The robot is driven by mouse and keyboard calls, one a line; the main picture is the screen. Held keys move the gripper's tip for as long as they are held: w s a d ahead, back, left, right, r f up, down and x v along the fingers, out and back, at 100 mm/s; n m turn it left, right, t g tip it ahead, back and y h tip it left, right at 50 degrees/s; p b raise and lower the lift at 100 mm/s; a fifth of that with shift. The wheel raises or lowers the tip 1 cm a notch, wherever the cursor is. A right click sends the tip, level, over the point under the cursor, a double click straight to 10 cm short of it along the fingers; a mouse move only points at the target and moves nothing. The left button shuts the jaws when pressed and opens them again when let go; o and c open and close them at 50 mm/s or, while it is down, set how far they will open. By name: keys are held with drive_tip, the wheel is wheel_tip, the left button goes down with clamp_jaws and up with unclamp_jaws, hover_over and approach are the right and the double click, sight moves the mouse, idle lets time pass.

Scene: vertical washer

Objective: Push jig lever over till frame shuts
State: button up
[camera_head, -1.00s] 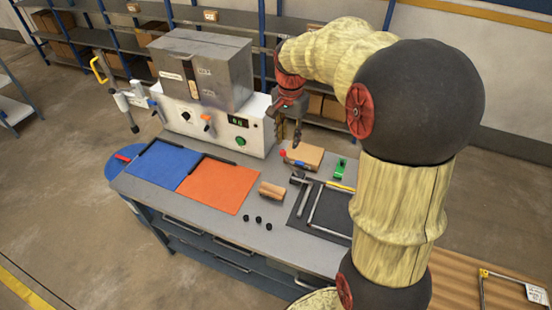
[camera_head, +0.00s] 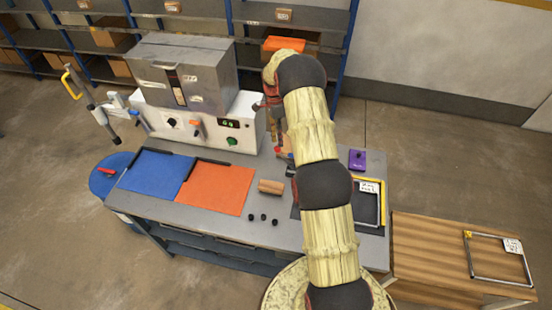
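A silver frame with a yellow edge (camera_head: 382,205) and a white label lies on the dark mat at the right of the grey bench, partly behind my arm. The jig lever is not clearly visible. A small red-orange piece (camera_head: 278,150) shows left of my arm, near where a wooden block with a red knob stood in the earlier view; most of that spot is hidden. My gripper (camera_head: 279,137) hangs over the back of the bench, right of the white machine. My arm covers much of it, so its fingers cannot be made out.
The white machine with a steel box (camera_head: 205,75) stands at the back left. A blue mat (camera_head: 155,170), an orange mat (camera_head: 215,188), a wooden block (camera_head: 271,187) and black knobs lie in front. A purple box (camera_head: 357,160) is behind the frame. A wooden table (camera_head: 430,255) holds another frame.

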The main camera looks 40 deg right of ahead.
sight(284, 159)
drive_tip(key=p+x, duration=0.1)
drive_tip(key=x, duration=1.1)
drive_tip(key=shift+f, duration=0.1)
drive_tip(key=c, duration=0.3)
drive_tip(key=c, duration=0.4)
clamp_jaws()
